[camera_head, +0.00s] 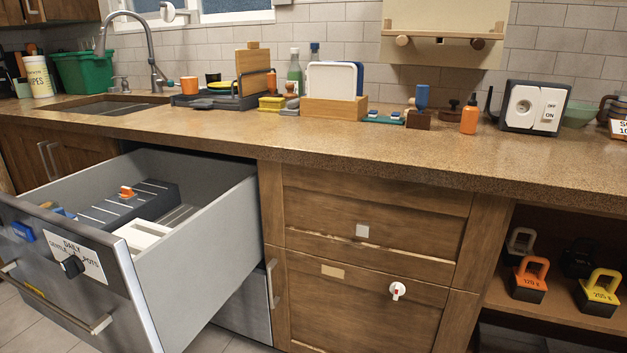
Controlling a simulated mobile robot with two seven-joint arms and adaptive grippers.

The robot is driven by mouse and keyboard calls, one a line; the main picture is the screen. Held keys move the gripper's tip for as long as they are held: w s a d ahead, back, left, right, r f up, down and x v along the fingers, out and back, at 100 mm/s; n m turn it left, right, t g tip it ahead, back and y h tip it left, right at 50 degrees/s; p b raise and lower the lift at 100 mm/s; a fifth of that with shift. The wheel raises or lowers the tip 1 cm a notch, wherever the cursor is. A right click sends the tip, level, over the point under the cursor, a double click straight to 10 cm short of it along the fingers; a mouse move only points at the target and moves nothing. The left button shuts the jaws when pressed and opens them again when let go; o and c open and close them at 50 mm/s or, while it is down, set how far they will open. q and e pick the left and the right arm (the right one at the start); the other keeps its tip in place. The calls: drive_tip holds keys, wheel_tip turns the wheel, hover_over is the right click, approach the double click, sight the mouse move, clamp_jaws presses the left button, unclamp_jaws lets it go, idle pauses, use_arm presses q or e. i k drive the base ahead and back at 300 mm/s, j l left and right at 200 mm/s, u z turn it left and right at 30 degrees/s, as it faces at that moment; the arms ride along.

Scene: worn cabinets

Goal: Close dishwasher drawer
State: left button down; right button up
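The dishwasher drawer (205,268) stands pulled out from under the counter at the left in the head view. Its grey front panel (60,265) carries a bar handle (60,305), a black knob (72,266) and a white label with text. Inside the drawer lie a dark slotted rack (125,205), a white tray (142,234) and a small orange item (127,192). A second grey front (247,308) shows below the drawer. Neither of my grippers is in view.
The brown counter (350,148) runs above the drawer, with a sink, a dish rack and bottles on it. Wooden drawers (372,225) stand to the right of the dishwasher. An open shelf (560,296) at far right holds several kettlebell-shaped weights. Tiled floor shows at the bottom left.

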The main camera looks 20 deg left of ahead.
sight(159, 261)
drive_tip(key=j+u, duration=0.1)
drive_tip(key=u, duration=1.9)
